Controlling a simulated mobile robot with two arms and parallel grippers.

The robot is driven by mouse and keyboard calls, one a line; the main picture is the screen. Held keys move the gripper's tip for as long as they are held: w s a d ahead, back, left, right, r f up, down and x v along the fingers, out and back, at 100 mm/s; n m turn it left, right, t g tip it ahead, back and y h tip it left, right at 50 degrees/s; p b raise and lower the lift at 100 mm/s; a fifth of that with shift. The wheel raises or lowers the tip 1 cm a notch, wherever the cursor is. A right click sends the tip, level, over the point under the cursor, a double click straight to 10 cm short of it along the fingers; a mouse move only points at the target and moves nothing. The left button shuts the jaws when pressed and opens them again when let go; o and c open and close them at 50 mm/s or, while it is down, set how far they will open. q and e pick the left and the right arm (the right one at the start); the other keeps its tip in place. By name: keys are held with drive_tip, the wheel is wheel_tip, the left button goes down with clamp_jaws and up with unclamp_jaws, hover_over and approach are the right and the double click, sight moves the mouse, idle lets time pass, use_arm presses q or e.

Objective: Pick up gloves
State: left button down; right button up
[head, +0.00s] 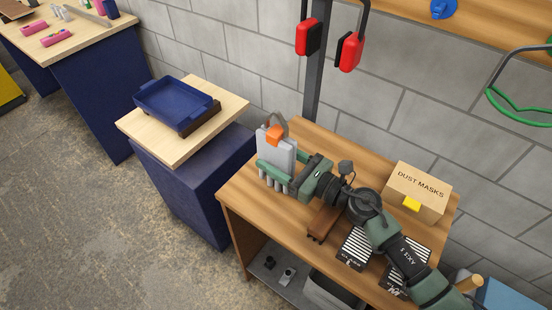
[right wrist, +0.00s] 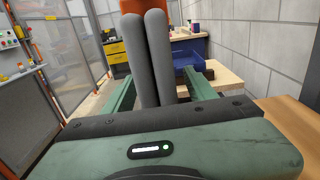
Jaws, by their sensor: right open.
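The gloves (head: 284,152) are grey with an orange part at the top and a dark loop above it. They are upright near the left end of the wooden bench, finger ends down. My right gripper (head: 277,168) is open at the gloves, its green fingers reaching to either side of them. In the right wrist view, two grey glove fingers (right wrist: 158,60) show between the spread jaws (right wrist: 160,88); the orange part is cut off at the top. I cannot tell whether the jaws touch the gloves. My left gripper is not in view.
A blue tray (head: 172,102) sits on a lower pedestal to the left. A dust masks box (head: 418,190) stands on the bench (head: 238,192). Red ear defenders (head: 349,52) hang above. A dark post rises behind the gloves.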

drive_tip(key=shift+s, duration=0.1)
clamp_jaws()
drive_tip(key=shift+r, duration=0.15)
